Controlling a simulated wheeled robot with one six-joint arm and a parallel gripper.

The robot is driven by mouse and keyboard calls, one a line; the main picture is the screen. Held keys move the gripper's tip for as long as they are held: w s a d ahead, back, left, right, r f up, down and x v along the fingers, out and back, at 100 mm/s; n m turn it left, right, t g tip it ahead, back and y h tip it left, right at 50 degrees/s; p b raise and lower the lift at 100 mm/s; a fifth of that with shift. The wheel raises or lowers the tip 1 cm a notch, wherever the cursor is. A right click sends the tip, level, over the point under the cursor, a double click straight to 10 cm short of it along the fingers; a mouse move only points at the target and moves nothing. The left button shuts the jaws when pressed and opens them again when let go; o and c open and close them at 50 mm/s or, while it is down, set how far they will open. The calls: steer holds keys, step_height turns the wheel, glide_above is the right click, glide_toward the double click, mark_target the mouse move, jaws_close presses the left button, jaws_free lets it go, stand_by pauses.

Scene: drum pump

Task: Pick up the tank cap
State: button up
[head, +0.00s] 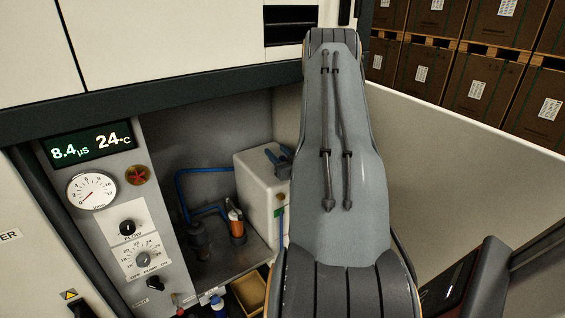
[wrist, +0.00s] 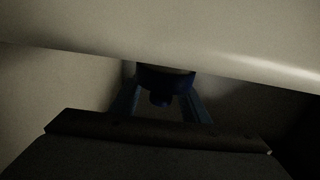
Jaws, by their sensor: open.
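The white tank (head: 258,190) stands inside the open bay in the head view, partly behind my arm. In the dark wrist view, a dark blue round part with a small knob, which looks like the tank cap (wrist: 164,80), shows near the middle. My gripper (wrist: 162,105) is open, with one blue finger on each side of this part. I cannot tell whether the fingers touch it. In the head view, blue finger parts of my gripper (head: 279,155) show at the tank's top. The cap cannot be told apart from them there.
A control panel with a gauge (head: 92,190) and a lit display (head: 90,143) is left of the bay. Blue hoses and an orange filter (head: 235,222) stand left of the tank. A tan bin (head: 249,292) is below. A pale panel (head: 440,150) lies right of my arm.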

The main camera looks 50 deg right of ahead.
jaws_close()
steer(key=shift+r, duration=0.15)
